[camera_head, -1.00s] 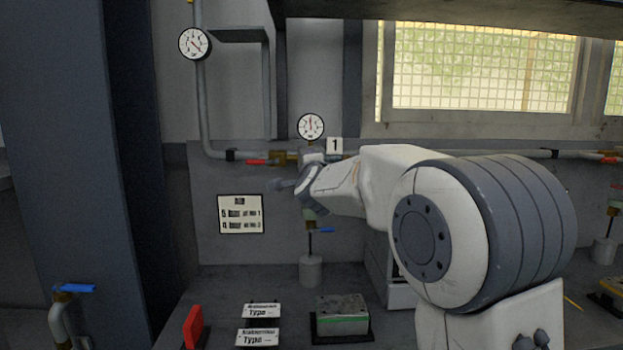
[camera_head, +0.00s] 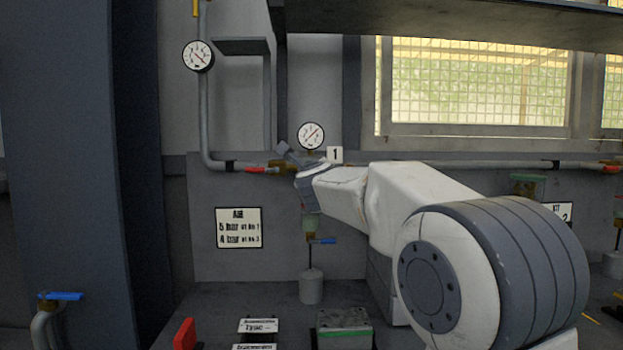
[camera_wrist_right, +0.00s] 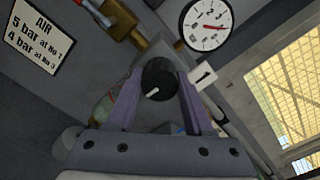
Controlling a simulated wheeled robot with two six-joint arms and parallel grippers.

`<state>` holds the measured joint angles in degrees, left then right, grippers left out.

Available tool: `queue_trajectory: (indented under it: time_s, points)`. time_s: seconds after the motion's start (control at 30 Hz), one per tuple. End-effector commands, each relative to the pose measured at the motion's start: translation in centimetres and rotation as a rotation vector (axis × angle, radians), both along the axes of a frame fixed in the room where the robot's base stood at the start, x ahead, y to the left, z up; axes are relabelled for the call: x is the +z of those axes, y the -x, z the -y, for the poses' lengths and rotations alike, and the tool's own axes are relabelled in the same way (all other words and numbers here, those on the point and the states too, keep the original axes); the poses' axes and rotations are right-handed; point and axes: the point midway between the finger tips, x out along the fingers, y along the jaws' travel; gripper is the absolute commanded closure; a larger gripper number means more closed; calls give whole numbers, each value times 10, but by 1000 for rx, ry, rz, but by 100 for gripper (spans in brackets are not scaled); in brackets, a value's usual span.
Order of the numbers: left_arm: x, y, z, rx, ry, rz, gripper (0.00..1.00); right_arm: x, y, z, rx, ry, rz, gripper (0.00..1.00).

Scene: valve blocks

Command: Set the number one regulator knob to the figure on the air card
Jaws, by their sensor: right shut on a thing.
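The air card (camera_head: 239,228) hangs on the wall panel left of the regulator. In the right wrist view the card (camera_wrist_right: 37,37) reads AIR, 5 bar at No 1, with a 4 bar line below. The black knob (camera_wrist_right: 158,78) with a white pointer mark sits between the fingers of my right gripper (camera_wrist_right: 157,98), which is shut on it. In the head view my right gripper (camera_head: 296,163) hides the knob. The gauge (camera_head: 312,136) above, beside the number 1 tag (camera_head: 335,155), has its needle tilted up to the right. My left gripper is not in view.
A red-handled valve (camera_head: 262,170) sits on the pipe left of the regulator, and a blue lever (camera_head: 322,240) below it. A second gauge (camera_head: 198,56) hangs upper left. The bench holds a green-edged block (camera_head: 344,328), printed cards (camera_head: 258,325) and a red piece (camera_head: 185,334).

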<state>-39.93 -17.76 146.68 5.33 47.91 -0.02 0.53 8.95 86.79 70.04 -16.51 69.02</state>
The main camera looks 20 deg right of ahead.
Motion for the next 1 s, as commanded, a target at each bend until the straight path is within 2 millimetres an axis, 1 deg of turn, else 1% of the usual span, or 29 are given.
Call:
queue_trajectory:
  time_s: [0.03,0.2,0.6,0.8,1.0]
  points:
    - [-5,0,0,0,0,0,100,-3,0,1,-2,-42,13,100]
    - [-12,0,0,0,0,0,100,-3,0,1,-2,-197,57,100]
    - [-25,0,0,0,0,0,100,-3,0,1,-2,-519,148,100]
    - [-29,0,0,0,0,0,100,-2,0,1,-2,-622,177,100]
    - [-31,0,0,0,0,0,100,-2,0,1,-2,-680,192,100]
